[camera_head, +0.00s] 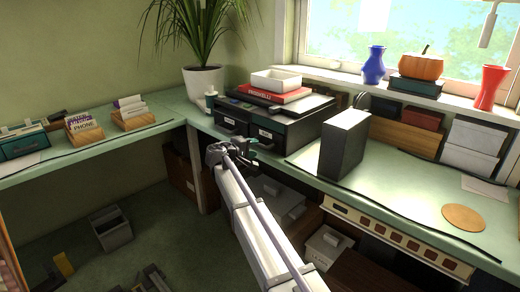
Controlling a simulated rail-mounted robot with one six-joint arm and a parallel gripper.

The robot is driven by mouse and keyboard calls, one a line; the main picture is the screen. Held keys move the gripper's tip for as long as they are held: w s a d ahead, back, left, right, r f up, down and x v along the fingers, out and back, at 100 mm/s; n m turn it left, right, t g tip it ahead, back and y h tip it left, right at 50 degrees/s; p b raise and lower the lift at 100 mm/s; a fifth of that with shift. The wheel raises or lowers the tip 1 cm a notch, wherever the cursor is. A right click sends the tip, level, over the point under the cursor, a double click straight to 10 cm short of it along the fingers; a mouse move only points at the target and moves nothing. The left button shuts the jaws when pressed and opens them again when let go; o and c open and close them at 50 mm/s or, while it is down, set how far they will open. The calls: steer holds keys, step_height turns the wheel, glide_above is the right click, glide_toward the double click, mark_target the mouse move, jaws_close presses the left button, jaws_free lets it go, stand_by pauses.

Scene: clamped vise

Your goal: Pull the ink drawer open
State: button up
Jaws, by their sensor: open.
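A dark green-black drawer unit (300,125) stands on the counter at the corner. Its front has two drawers side by side, a left drawer (230,123) and a right drawer (268,135), each with a small pale label. Both look closed. The labels are too small to read, so I cannot tell which is the ink drawer. My gripper (254,142) is open, just in front of the unit's face, near the gap between the drawers and the right drawer's lower left. Contact with a handle cannot be made out. My arm comes up from the bottom and hides part of the counter edge.
A red book (274,95) and white tray (276,81) lie on the unit. A tall dark box (344,144) stands to its right. A potted plant (204,80) is behind left. Boxes fill the shelf below the counter (400,185). Free room lies left of my arm.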

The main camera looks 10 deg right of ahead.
mark_target(259, 146)
steer(key=x, duration=0.5)
steer(key=shift+w+d+f+b, duration=0.1)
steer(key=shift+w+b, duration=0.05)
steer(key=shift+b, duration=0.2)
steer(key=shift+c, duration=0.3)
jaws_close()
